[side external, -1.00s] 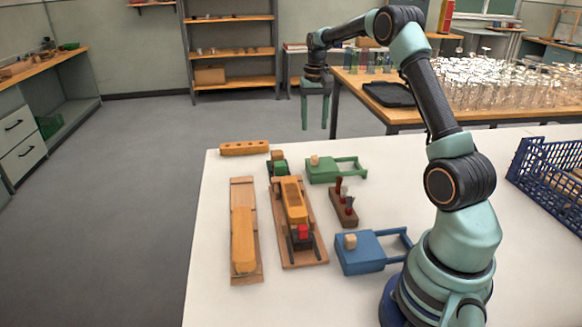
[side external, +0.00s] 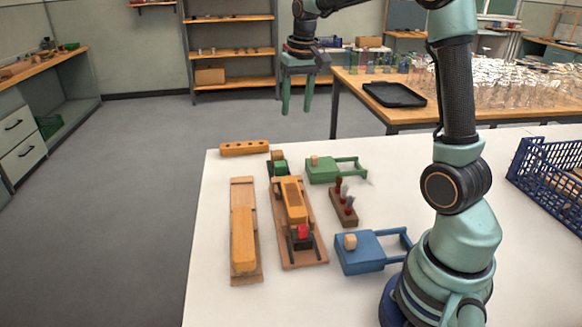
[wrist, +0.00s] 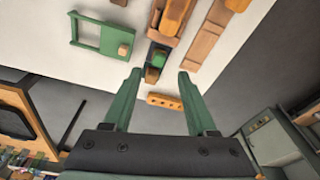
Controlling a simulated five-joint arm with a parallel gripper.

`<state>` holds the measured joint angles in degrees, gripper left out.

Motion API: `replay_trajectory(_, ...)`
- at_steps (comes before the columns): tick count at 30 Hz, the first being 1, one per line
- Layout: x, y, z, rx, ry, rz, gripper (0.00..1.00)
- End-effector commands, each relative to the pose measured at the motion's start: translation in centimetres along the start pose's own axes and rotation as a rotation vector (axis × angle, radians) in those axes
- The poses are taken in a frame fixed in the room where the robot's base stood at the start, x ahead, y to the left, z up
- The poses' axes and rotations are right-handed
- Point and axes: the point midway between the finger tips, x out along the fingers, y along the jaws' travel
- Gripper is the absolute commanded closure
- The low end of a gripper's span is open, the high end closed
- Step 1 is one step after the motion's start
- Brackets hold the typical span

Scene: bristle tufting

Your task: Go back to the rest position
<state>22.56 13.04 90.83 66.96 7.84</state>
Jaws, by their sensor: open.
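My gripper (side external: 297,108) is open and empty, raised in the air with its green fingers pointing down. In the side view it hangs above and beyond the white table (side external: 220,309). In the wrist view my gripper (wrist: 156,88) shows its two fingers wide apart with nothing between them. Below it on the table are the orange block with holes (side external: 244,148), the green paddle-like fixture (side external: 323,172), the blue fixture (side external: 362,255), and two wooden boards carrying orange brush-shaped pieces (side external: 243,243), (side external: 292,199).
A dark rack (side external: 344,208) holds several small tufts or pegs. A blue crate (side external: 548,175) stands at the right of the table. Another table behind carries a black tray (side external: 394,95) and many glass items. The air around my gripper is clear.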

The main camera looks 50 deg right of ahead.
Motion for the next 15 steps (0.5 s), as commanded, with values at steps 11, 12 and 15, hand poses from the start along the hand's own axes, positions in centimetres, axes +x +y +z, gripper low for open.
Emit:
replay_trajectory(11, -4.5, -6.1, 10.5, -0.274, 0.171, -0.069, 0.43)
replay_trajectory(12, -4.6, -6.5, 11.7, -0.302, 0.188, -0.078, 0.43)
replay_trajectory(15, -4.6, -7.3, 14.5, -0.369, 0.230, -0.099, 0.43)
